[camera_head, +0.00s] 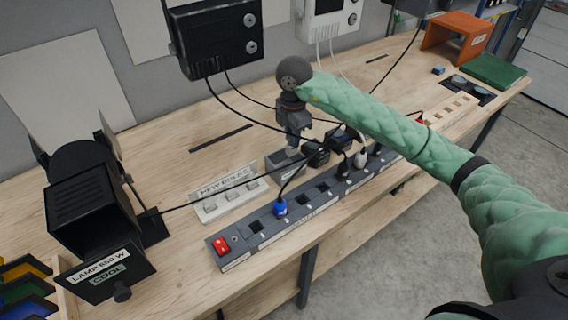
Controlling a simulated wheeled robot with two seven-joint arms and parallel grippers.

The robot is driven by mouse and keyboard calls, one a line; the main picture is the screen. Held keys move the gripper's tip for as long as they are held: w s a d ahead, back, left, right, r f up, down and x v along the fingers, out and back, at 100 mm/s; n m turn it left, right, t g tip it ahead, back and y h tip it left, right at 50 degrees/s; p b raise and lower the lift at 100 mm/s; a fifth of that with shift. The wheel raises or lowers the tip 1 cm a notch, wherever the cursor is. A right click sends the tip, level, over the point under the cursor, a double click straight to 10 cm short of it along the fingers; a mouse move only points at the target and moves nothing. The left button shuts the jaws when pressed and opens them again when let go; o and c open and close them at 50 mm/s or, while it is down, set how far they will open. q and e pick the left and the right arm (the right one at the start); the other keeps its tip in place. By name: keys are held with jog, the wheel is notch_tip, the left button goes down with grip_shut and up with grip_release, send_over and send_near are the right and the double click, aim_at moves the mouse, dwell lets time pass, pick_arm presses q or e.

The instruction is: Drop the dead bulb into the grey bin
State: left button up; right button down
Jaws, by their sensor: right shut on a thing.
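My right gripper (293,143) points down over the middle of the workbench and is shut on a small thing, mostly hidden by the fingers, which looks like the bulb. Directly below the fingertips is a small grey box (277,165), which looks like the grey bin; the gripper covers part of it, and I cannot tell whether the fingertips are inside its rim. A black lamp (92,205) labelled "LAMP 650 W" and "COOL" stands at the left. My left gripper is not in view.
A white "NEW BULBS" tray (228,203) holding bulbs lies left of the box. A power strip (265,232) with a red switch (221,245), a blue plug (280,208) and dark plugs runs along the front. Cables cross the bench (175,255). An orange stand (455,38) is at the back right.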

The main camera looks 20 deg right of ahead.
jog(key=f, duration=0.2)
jog(key=f+b, duration=0.1)
jog(key=shift+w+f, duration=0.3)
jog(key=shift+s+f+b, duration=0.15)
jog(key=shift+f+b, duration=0.15)
jog(key=shift+f, duration=0.3)
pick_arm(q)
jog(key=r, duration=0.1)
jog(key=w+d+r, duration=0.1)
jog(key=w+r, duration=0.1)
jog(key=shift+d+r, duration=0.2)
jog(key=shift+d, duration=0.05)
pick_arm(e)
jog(key=shift+f, duration=0.15)
jog(key=c, duration=1.1)
grip_release()
jog(key=shift+c, duration=0.2)
